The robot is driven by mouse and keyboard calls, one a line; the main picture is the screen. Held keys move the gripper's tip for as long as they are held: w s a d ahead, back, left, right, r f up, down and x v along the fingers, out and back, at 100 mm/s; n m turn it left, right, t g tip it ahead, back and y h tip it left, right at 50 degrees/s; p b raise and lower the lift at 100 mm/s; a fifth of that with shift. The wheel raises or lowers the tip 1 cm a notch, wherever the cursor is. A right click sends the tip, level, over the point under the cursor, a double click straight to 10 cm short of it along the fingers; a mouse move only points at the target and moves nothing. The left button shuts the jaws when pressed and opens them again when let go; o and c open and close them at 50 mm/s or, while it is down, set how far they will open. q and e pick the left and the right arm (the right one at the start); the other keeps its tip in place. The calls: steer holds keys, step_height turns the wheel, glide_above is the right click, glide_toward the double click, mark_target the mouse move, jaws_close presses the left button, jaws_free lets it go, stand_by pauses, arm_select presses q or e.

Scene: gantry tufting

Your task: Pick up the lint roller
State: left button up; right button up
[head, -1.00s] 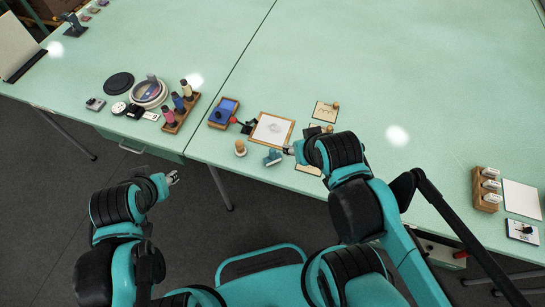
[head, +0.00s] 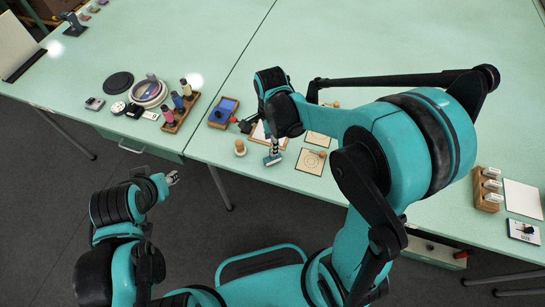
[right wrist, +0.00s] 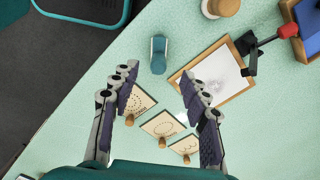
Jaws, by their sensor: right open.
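A small teal-and-grey tool, which looks like the lint roller (head: 272,160), is near the front edge of the table, just in front of a wood-framed board. In the right wrist view the lint roller (right wrist: 158,55) shows beyond the gap between my fingertips, not touched. My right gripper (head: 271,143) is over the table close to it, partly hidden by its own wrist. The right wrist view shows this gripper (right wrist: 161,84) open and empty. My left gripper (head: 173,178) is in front of the table, away from the things; its fingers are too small to judge.
A wooden-knobbed stamp (head: 240,148) stands left of the roller. The framed board (right wrist: 215,75) and a red-handled tool (right wrist: 280,40) lie close by. Several wooden plates with knobs (right wrist: 163,126) lie to the other side. A spool rack (head: 180,112) stands farther left.

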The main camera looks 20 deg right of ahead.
mark_target(269, 160)
steer(key=f+b, duration=0.1)
steer(key=f, duration=0.2)
steer(key=f+b, duration=0.2)
steer(key=f, duration=0.1)
steer(key=shift+s+d+f, duration=0.1)
steer(key=shift+d+f, duration=0.1)
steer(key=shift+f, duration=0.5)
steer(key=shift+r, duration=0.1)
steer(key=shift+c, duration=0.9)
jaws_close()
